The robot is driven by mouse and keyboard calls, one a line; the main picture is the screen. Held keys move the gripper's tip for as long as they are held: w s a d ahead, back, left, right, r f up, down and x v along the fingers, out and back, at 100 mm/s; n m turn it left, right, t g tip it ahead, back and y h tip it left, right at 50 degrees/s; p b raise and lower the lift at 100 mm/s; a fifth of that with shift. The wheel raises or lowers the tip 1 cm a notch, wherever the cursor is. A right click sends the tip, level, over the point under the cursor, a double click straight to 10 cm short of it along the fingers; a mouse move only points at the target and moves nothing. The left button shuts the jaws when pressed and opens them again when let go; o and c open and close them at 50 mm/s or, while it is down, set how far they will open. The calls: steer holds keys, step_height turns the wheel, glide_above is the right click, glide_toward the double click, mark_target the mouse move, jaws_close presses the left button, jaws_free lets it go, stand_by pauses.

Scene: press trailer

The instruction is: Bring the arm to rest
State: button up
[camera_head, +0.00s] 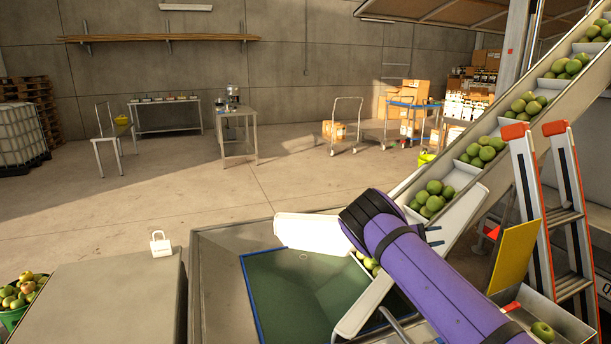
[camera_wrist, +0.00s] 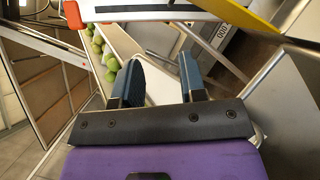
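My arm (camera_head: 420,270) is purple with black bands and reaches from the lower right of the head view up over the chute below the conveyor. In the wrist view my gripper (camera_wrist: 159,80) shows two dark blue fingers set well apart. Nothing is held between them; a white surface shows behind the gap.
A sloping conveyor (camera_head: 462,193) carries green fruit at the right. An orange-and-grey ladder (camera_head: 527,190) and a yellow panel (camera_head: 513,256) stand close to my arm. A green-floored basin (camera_head: 290,300) lies below. A padlock-shaped white item (camera_head: 161,246) sits on a grey box (camera_head: 110,295).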

steer(key=s+d+r+m+g+y, duration=0.15)
steer(key=s+r+m+y, duration=0.45)
steer(key=s+r+y, duration=1.15)
steer(key=s+a+r+t, duration=0.2)
steer(key=s+a+r, duration=0.1)
steer(key=s+r, duration=0.55)
steer(key=s+a+r+t, duration=0.1)
steer(key=s+a+r, duration=0.4)
steer(key=s, duration=0.6)
steer(key=s+a+t+y, duration=0.1)
steer(key=s+a+t, duration=0.1)
steer(key=s, duration=0.5)
steer(key=s+a+r+t+y, duration=0.1)
steer(key=s+a+t, duration=0.1)
steer(key=s, duration=0.6)
steer(key=shift+s+a+r, duration=0.15)
steer(key=shift+s+a, duration=0.15)
steer(key=shift+a, duration=0.5)
